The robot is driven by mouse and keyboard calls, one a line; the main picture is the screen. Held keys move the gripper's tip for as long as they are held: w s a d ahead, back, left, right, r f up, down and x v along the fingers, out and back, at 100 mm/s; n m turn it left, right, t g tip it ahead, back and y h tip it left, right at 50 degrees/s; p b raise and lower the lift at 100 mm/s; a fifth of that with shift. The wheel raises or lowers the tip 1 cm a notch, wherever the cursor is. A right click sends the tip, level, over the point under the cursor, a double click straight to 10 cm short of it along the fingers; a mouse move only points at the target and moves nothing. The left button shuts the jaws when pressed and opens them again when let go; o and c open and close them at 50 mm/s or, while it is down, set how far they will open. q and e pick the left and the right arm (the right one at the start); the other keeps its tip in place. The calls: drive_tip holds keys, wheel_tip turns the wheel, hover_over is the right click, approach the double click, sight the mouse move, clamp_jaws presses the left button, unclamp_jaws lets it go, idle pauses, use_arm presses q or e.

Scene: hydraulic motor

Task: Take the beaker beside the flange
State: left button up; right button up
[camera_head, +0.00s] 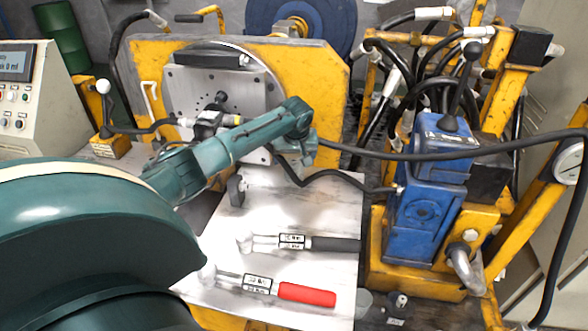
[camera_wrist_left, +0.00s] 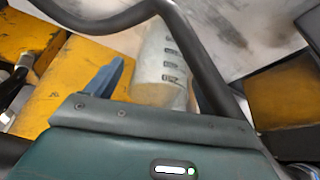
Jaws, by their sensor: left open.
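The beaker (camera_wrist_left: 163,62), pale and translucent with dark graduation marks, shows in the left wrist view just ahead of my left gripper (camera_wrist_left: 150,85). The gripper is open. Its blue left finger stands to the left of the beaker with a gap; the other finger is mostly hidden behind a dark hose. In the head view my left gripper (camera_head: 295,152) hangs near the front of the round metal flange plate (camera_head: 222,100). My right gripper is out of view.
A dark hose (camera_wrist_left: 206,60) curves close past the beaker. Two torque wrenches, one black-handled (camera_head: 335,244) and one red-handled (camera_head: 305,294), lie on the white metal table (camera_head: 215,302). A blue hydraulic unit (camera_head: 428,195) on a yellow frame stands to the right.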

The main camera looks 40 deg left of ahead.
use_arm(q)
drive_tip(key=shift+c, duration=0.5)
drive_tip(key=c, duration=1)
